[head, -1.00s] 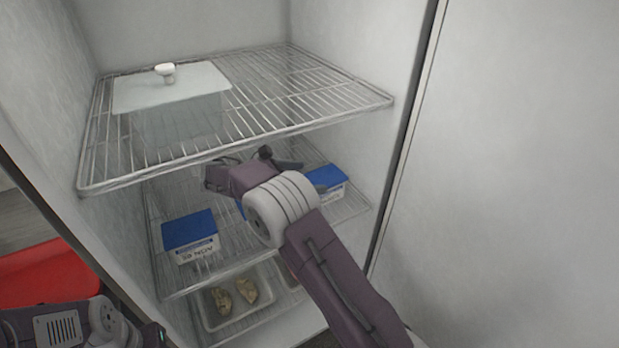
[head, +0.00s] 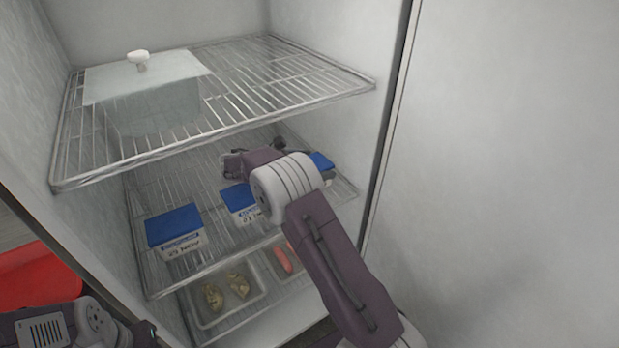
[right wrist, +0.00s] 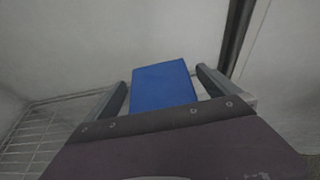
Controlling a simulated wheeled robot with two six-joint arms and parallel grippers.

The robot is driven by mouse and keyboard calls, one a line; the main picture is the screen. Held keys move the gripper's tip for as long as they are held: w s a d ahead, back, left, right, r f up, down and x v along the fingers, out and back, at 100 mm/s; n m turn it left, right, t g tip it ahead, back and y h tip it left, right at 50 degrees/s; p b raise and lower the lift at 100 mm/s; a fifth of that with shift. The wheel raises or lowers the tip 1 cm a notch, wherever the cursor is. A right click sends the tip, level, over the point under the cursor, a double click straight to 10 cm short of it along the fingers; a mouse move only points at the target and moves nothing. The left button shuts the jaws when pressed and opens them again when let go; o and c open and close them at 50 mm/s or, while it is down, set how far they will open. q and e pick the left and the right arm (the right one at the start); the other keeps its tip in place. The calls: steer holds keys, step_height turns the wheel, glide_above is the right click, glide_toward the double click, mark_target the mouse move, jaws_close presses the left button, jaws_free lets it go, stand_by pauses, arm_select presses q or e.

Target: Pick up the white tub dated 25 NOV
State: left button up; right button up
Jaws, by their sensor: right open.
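Three white tubs with blue lids stand on the middle wire shelf in the head view: a left tub (head: 175,230), a middle tub (head: 240,203) and a right tub (head: 321,163), partly hidden by my right arm. Dark print shows on the left and middle tubs' fronts, too small to read surely. My right gripper (head: 283,152) reaches in over this shelf by the right tub. In the right wrist view its open fingers (right wrist: 163,85) stand on either side of a blue lid (right wrist: 163,86), apparently the right tub's. My left gripper's fingers do not show.
An upper wire shelf (head: 290,85) is above my right gripper and holds a clear lidded container (head: 150,105). Trays with food (head: 245,300) lie below. The cabinet wall is close on the right. A red thing (head: 35,275) is at the left.

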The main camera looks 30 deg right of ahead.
steer(key=c, duration=2)
steer(key=shift+r, duration=0.1)
steer(key=shift+c, duration=0.3)
steer(key=shift+r, duration=0.55)
step_height(320, 180, up, 3)
steer(key=shift+f+p, duration=0.2)
steer(key=shift+p, duration=0.3)
steer(key=s+a, duration=0.4)
steer(key=s, duration=0.4)
steer(key=s+a, duration=0.4)
steer(key=s, duration=0.4)
steer(key=shift+b, duration=0.3)
